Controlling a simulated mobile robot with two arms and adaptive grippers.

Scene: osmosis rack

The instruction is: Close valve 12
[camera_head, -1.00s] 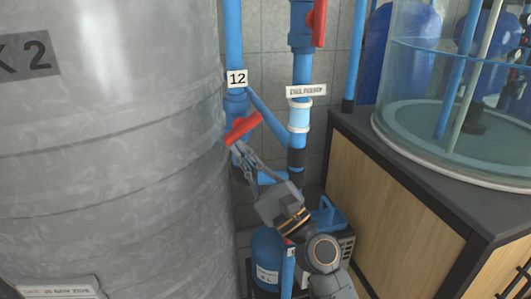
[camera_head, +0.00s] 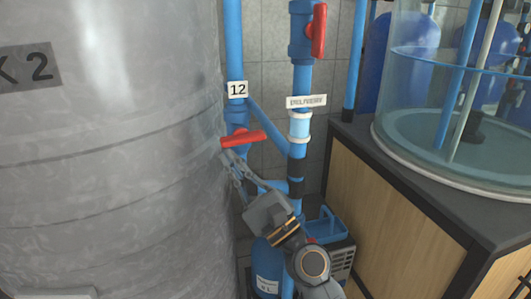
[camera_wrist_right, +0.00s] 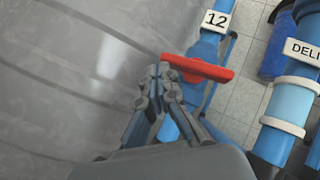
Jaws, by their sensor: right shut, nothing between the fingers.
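The red handle of valve 12 (camera_head: 243,138) sits on a blue vertical pipe, below the white label "12" (camera_head: 237,89). The handle lies nearly crosswise to the pipe, its right end slightly higher. My right gripper (camera_head: 228,156) is shut and empty, with its fingertips just under the left end of the handle. In the right wrist view the handle (camera_wrist_right: 198,68) is beyond the closed fingertips (camera_wrist_right: 158,72), close to its left end; I cannot tell whether they touch. My left gripper is not in view.
A large grey tank (camera_head: 110,170) stands close on the left of the valve. A second blue pipe with another red handle (camera_head: 319,30) is to the right. A wooden cabinet (camera_head: 390,200) carries a clear water tank (camera_head: 440,100). A blue bottle (camera_head: 267,262) stands below.

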